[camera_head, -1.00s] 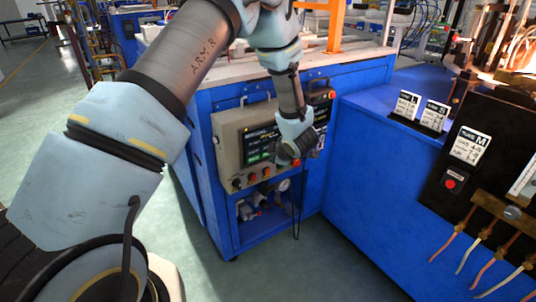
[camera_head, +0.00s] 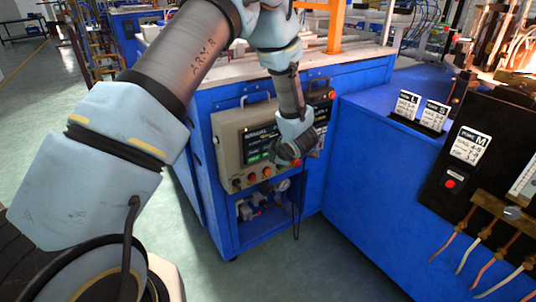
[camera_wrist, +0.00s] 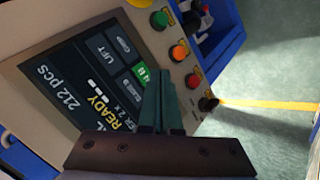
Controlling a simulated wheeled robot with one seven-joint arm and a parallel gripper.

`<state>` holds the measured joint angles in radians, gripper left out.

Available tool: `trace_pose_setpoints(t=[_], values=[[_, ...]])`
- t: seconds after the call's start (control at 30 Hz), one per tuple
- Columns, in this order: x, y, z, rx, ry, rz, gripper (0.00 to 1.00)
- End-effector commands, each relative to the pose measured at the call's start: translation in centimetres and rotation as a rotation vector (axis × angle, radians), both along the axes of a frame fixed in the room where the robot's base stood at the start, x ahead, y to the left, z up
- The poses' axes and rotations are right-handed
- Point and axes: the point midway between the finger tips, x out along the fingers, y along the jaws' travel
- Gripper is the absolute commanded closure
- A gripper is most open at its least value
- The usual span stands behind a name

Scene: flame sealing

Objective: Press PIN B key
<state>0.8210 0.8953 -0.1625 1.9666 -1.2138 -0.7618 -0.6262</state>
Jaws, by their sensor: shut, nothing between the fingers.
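The grey control panel (camera_head: 228,150) on the blue machine carries a dark touchscreen (camera_head: 257,136) with on-screen keys. In the wrist view the screen (camera_wrist: 62,82) appears turned, with "READY" and "212 pcs" readable. A few dark keys (camera_wrist: 101,49) and a small green key (camera_wrist: 140,73) show near the fingertips. I cannot read a PIN B label; my fingers hide part of that key area. My gripper (camera_wrist: 164,78) is shut and empty, its tips over the screen's key side. Whether they touch is unclear. In the head view my gripper (camera_head: 284,157) is in front of the screen's lower right.
Beside the screen are a green button (camera_wrist: 159,20), an orange button (camera_wrist: 179,52), a red button (camera_wrist: 194,80) and a black knob (camera_wrist: 207,103). A blue bench (camera_head: 375,150) with label cards stands to the right. Open floor lies in front.

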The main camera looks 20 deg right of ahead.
Motion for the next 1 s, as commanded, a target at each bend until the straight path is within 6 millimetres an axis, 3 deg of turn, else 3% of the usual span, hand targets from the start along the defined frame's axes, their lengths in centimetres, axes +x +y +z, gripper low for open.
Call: trace_pose_setpoints(t=[1.0], values=[[0.98,0.2,0.02,0.0,0.0,0.0,1.0]])
